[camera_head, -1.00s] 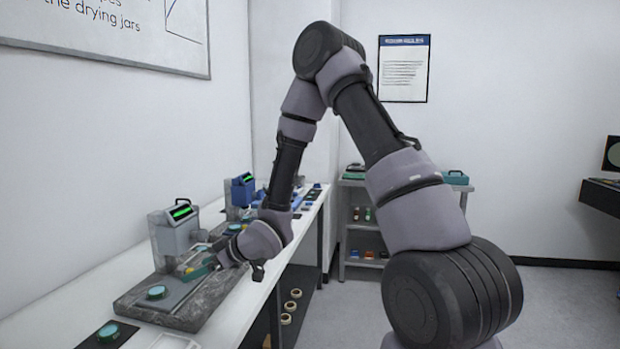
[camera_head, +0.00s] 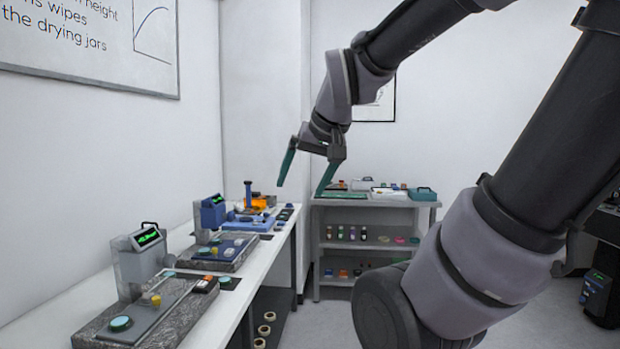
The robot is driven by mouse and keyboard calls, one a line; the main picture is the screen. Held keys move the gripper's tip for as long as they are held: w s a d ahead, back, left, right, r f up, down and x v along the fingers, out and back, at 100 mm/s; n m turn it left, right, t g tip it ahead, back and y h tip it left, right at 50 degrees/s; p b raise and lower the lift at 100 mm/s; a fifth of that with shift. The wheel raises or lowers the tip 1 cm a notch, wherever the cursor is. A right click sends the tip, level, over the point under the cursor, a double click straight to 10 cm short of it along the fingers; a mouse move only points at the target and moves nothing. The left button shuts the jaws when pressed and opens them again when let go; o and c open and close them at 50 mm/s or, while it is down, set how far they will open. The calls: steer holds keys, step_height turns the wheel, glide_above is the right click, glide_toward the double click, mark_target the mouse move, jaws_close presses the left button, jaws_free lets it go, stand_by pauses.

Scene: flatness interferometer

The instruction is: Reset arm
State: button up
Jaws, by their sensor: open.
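My gripper (camera_head: 306,190) is raised in the air near the middle of the picture. Its two green fingers are spread wide apart with nothing between them. It is above the level of the white bench (camera_head: 274,252) and just to the right of it, in front of the grey shelf unit (camera_head: 372,219). My arm comes in from the upper right and bends down to the gripper. No part of the gripper touches anything that I can see.
On the bench, the nearer grey instrument (camera_head: 137,266) with a green display stands on a stone slab (camera_head: 192,310). A blue-topped instrument (camera_head: 213,213) stands behind it on another slab. Small items and an orange object (camera_head: 258,203) lie farther back. Open floor shows right of the bench.

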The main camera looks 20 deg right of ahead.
steer(key=shift+m+y, duration=0.3)
steer(key=shift+m, duration=0.2)
steer(key=s, duration=0.2)
steer(key=s+r, duration=0.1)
steer(key=s, duration=0.1)
steer(key=shift+a, duration=0.1)
stand_by(0.6)
